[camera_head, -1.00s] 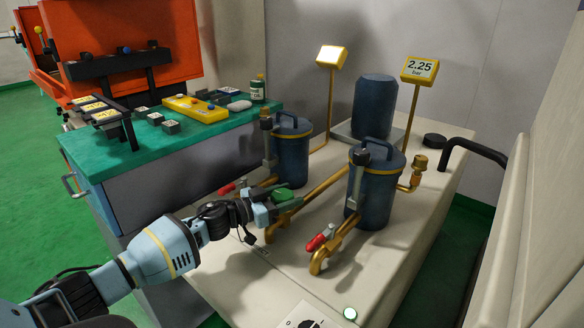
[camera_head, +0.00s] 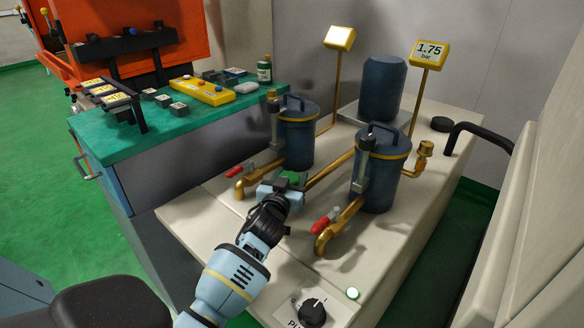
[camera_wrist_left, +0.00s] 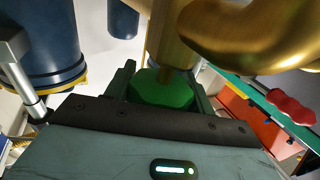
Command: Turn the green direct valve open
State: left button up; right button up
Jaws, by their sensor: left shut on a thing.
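The green direct valve (camera_head: 292,177) sits on the brass pipe between the two blue filter canisters. Only a little of its green knob shows past my gripper in the head view. My left gripper (camera_head: 281,186) is at the valve, its arm coming up from the bottom. In the left wrist view the green knob (camera_wrist_left: 162,90) lies between the two dark fingers, and the left gripper (camera_wrist_left: 160,85) is shut on it. The right gripper is not in view.
Red-handled valves (camera_head: 327,221) and (camera_head: 236,171) flank my gripper on brass pipes. Blue canisters (camera_head: 380,175) and (camera_head: 297,140) stand close behind. A gauge (camera_head: 429,52) reads 1.75 bar. A black knob (camera_head: 313,311) is at the front.

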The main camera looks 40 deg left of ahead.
pick_arm(q)
jog(key=shift+s+a+f+n+g+y+b, duration=0.15)
jog(key=shift+n+g+y+b, duration=0.1)
jog(key=shift+n+y+b, duration=0.25)
jog(key=shift+d+f+n+g+y+b, duration=0.1)
jog(key=shift+n+g+y+b, duration=0.2)
jog(key=shift+y+b, duration=0.25)
jog(key=shift+a+r+y, duration=0.1)
jog(key=shift+a+y, duration=0.05)
jog(key=shift+y, duration=0.1)
jog(key=shift+a, duration=0.1)
jog(key=o, duration=0.9)
jog(key=shift+s+r, duration=0.15)
jog(key=shift+s, duration=0.05)
jog(key=shift+o, duration=0.5)
jog(key=v, duration=0.8)
jog(key=shift+s+r, duration=0.2)
jog(key=shift+r, duration=0.15)
